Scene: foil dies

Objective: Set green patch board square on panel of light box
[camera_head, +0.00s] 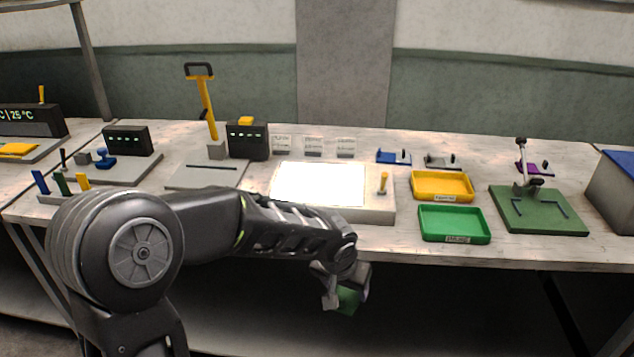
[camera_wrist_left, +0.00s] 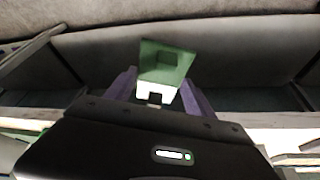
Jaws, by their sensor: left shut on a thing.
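The light box (camera_head: 330,207) stands on the bench in the middle of the head view, and its white panel (camera_head: 318,183) is lit and bare. My left gripper (camera_head: 345,292) hangs in front of the bench's front edge, below the light box. It is shut on the green patch board (camera_head: 348,300), which is partly hidden by the gripper in the head view. In the left wrist view the green board (camera_wrist_left: 165,62) stands up between the two purple fingers, with a white part at its lower end. My right gripper is in neither view.
A yellow tray (camera_head: 442,185) and a green tray (camera_head: 454,223) lie right of the light box, with a green base plate (camera_head: 538,210) farther right. A small yellow-handled knob (camera_head: 383,182) rises from the light box's right side. Dark devices and a yellow lever (camera_head: 207,108) stand to the left.

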